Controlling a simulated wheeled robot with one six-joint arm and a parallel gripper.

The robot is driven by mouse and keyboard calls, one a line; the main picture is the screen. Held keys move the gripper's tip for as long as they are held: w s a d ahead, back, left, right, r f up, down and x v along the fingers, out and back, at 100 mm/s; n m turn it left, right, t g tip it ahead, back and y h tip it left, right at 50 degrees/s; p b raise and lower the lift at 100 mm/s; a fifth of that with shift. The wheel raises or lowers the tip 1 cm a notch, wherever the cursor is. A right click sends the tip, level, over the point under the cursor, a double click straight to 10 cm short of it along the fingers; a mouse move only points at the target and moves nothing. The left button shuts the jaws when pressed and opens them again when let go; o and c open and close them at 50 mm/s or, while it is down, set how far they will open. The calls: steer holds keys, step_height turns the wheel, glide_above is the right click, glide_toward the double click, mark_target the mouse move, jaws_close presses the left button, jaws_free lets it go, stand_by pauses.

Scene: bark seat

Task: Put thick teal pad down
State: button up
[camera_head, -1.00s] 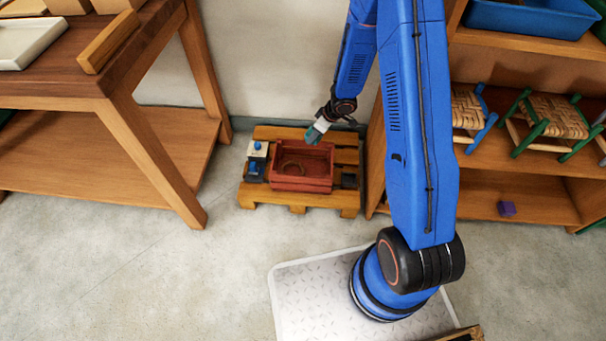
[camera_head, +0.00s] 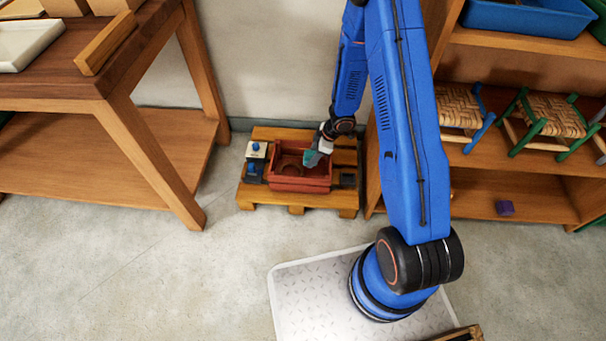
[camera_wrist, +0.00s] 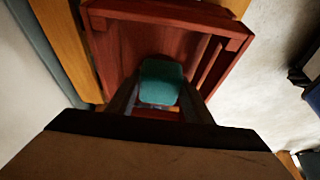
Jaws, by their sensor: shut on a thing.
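The thick teal pad (camera_wrist: 161,82) is held between the fingers of my gripper (camera_wrist: 158,100) in the wrist view. In the head view the teal pad (camera_head: 312,158) shows as a small patch at the end of my gripper (camera_head: 319,152). My gripper is shut on it, over the right back part of a red wooden crate (camera_head: 302,184). The red crate also shows behind the pad in the wrist view (camera_wrist: 115,45). I cannot tell whether the pad touches the crate's floor.
The crate stands on a wooden pallet (camera_head: 262,203) against the wall. Small blocks with blue tops (camera_head: 255,163) sit left of the crate, and a dark block (camera_head: 347,180) sits right of it. A wooden table (camera_head: 110,95) stands left; shelves with woven stools (camera_head: 550,115) stand right.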

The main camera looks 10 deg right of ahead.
steer(key=shift+f, duration=5.05)
steer(key=shift+f, duration=0.15)
steer(key=o, duration=1)
steer(key=v, duration=1.2)
